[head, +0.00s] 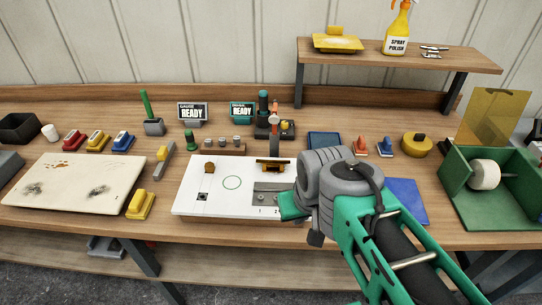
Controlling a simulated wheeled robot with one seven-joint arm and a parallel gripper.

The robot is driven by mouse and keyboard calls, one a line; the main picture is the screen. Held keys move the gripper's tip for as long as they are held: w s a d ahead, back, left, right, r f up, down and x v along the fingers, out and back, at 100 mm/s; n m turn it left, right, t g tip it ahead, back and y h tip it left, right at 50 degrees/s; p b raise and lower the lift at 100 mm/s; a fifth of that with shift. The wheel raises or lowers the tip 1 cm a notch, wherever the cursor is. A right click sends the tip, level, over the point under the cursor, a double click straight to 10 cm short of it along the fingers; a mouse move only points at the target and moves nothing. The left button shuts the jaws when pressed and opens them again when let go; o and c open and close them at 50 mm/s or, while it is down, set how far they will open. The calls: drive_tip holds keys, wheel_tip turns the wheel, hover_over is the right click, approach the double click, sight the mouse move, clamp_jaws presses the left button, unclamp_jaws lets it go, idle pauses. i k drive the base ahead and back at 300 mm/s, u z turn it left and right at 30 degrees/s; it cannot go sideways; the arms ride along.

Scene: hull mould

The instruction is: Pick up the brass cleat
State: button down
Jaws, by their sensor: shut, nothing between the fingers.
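A brass-coloured piece with a wide top (271,164), which looks like the brass cleat, stands at the back right of a white board (188,203) on the bench. A smaller brown-gold piece (209,167) stands at the board's back left. My gripper (288,207) is low over the board's right side, in front of and to the right of the wide brass piece and apart from it. It is shut and empty. Its fingertips are small and partly hidden, and my wrist covers the board's right edge.
A blue mat (408,200) and a green box (490,210) lie right; a stained cream board (75,182) lies left.

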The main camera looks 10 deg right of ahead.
sight(270, 166)
drive_tip(key=u, duration=3.2)
drive_tip(key=k, duration=0.8)
drive_tip(key=z, duration=1.35)
